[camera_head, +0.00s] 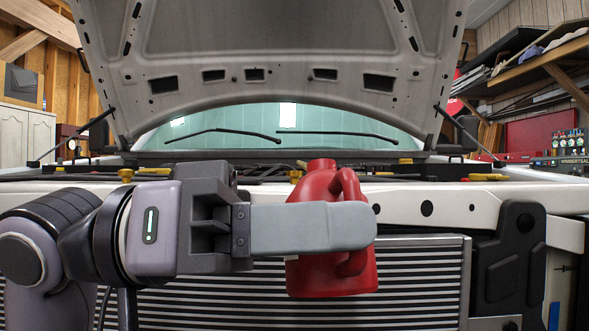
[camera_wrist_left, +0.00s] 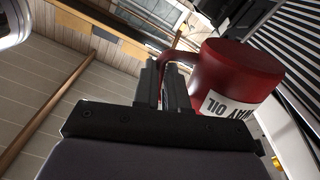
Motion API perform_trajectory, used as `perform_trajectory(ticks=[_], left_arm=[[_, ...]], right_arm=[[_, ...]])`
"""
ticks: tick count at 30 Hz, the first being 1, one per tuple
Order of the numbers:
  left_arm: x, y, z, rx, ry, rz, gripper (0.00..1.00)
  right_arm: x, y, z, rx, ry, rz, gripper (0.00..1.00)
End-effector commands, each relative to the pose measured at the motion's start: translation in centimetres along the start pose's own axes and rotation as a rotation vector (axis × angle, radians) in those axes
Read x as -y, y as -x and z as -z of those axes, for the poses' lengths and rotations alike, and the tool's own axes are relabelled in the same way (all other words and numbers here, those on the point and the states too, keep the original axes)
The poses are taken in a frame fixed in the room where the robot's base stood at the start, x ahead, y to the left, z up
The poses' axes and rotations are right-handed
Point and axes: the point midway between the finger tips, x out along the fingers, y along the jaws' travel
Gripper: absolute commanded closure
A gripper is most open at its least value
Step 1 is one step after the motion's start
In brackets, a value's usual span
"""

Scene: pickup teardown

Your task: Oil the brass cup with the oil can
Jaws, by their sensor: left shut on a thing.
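A red oil can (camera_head: 322,277) with a handle and a short cap hangs upright in front of the truck's radiator grille in the head view. My left gripper (camera_head: 358,226) is shut on its handle, with one finger crossing in front of the can. In the left wrist view the two fingers (camera_wrist_left: 165,72) close on the handle beside the can's red body (camera_wrist_left: 238,68), which carries a white label reading "WAY OIL". My right gripper is not in view.
The truck's hood (camera_head: 270,50) is propped open above. The engine bay holds several yellow caps, including one at the left (camera_head: 126,174) and one at the right (camera_head: 487,177). The grille (camera_head: 420,290) and white front panel (camera_head: 455,205) stand close behind the can. Shelves (camera_head: 550,55) are at right.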

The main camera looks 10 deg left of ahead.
Motion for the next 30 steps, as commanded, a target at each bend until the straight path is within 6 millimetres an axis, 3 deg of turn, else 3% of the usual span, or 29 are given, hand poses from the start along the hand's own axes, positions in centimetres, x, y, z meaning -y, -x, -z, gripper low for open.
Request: perform_trajectory(ticks=[30], left_arm=[[-0.3, 0.0, 1.9, -0.013, 0.05, -0.001, 1.0]], right_arm=[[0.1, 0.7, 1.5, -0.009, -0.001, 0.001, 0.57]])
